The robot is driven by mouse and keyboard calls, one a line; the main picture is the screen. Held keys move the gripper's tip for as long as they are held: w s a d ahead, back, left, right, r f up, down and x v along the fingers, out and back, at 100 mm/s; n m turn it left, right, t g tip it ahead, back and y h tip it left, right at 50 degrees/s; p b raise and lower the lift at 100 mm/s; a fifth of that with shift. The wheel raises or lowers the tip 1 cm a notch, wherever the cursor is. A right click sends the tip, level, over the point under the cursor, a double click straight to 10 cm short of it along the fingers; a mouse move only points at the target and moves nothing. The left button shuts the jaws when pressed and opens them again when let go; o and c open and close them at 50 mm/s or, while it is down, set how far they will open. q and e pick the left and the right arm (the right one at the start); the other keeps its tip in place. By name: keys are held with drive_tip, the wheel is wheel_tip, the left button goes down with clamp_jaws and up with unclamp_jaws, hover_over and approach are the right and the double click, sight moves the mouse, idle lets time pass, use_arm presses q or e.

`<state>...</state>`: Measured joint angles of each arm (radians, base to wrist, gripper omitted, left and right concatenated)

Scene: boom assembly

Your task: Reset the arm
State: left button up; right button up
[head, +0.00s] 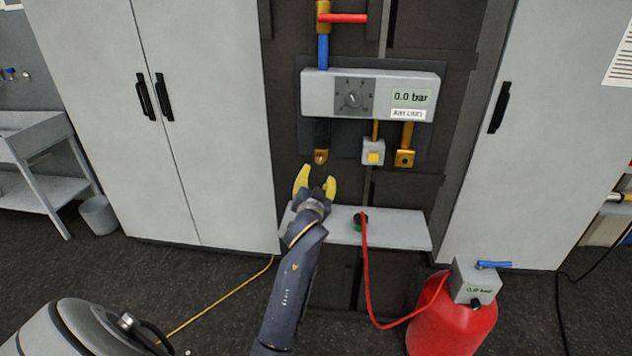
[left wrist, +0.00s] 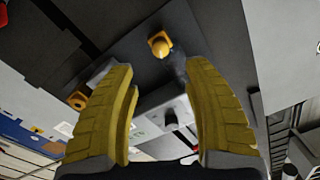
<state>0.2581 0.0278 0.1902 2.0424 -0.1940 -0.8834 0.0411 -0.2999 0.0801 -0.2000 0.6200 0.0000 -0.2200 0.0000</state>
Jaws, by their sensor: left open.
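My left gripper (head: 316,180) is open and empty, with yellow fingers. It is raised in front of the wall panel, just below a black and brass fitting (head: 321,156) under the grey gauge box (head: 318,97). In the left wrist view the two fingers (left wrist: 160,72) stand apart, with a brass fitting (left wrist: 160,46) visible beyond and between their tips. My left arm comes up from the bottom middle of the head view. My right gripper is in neither view.
The gauge box reads 0.0 bar. A red-handled valve (head: 343,18) is above it. Cabinets (head: 205,120) flank the panel.

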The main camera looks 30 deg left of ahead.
use_arm(q)
drive_tip(key=shift+s+d, duration=0.2)
drive_tip(key=shift+s, duration=0.2)
